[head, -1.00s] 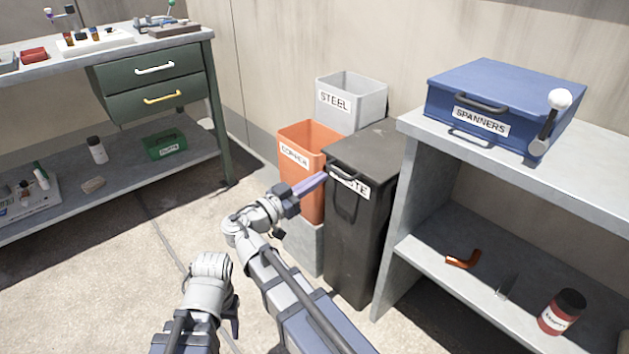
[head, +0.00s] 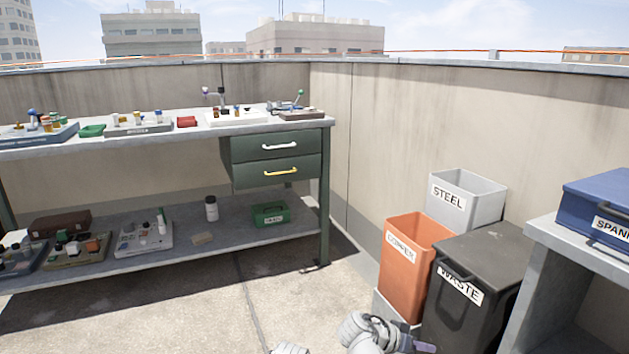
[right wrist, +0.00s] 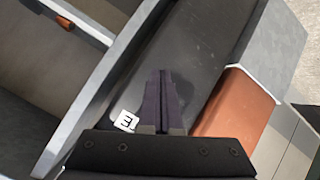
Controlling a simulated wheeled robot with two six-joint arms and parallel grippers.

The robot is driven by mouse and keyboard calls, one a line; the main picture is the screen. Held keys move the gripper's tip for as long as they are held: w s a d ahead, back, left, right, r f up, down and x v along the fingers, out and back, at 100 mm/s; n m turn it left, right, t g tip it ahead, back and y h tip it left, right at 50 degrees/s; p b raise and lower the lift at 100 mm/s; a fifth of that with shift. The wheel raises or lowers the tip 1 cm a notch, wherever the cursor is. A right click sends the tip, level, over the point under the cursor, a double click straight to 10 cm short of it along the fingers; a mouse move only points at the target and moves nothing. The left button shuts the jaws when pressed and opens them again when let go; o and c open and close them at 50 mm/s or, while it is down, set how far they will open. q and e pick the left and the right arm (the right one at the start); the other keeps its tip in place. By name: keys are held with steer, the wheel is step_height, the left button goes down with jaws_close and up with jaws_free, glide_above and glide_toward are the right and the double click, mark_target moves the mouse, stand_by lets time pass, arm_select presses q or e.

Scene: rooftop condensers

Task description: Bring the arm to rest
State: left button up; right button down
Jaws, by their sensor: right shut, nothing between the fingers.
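My right gripper (head: 425,347) shows at the bottom edge of the head view, in front of the dark waste bin (head: 487,262). Most of its arm is cut off by the picture edge. In the right wrist view its two dark purple fingers (right wrist: 162,102) lie together with nothing between them. Behind them in that view is the bin's dark top (right wrist: 195,50), with part of its white label (right wrist: 125,121). I cannot tell how far the fingertips are from the bin. My left gripper is not in view; only a pale arm part shows at the bottom edge.
The orange copper bin (head: 408,262) and grey steel bin (head: 475,205) stand beside the waste bin. A grey bench (head: 560,245) with the blue spanner box (head: 600,200) is at right. A workbench (head: 200,127) with green drawers stands at left. Floor between is clear.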

steer(key=s+a+f+n+g+y, duration=0.2)
steer(key=s+a+f+n+y, duration=0.55)
steer(key=a+f+y, duration=0.3)
steer(key=s+a+r+n+g+p, duration=0.1)
steer(key=s+a+r+n+p, duration=0.4)
steer(key=a+r+p, duration=0.75)
step_height(320, 180, up, 38)
steer(key=d+p, duration=0.2)
steer(key=p, duration=3.5)
steer(key=shift+f+h, duration=0.15)
steer(key=shift+h, duration=0.2)
steer(key=shift+m, duration=0.25)
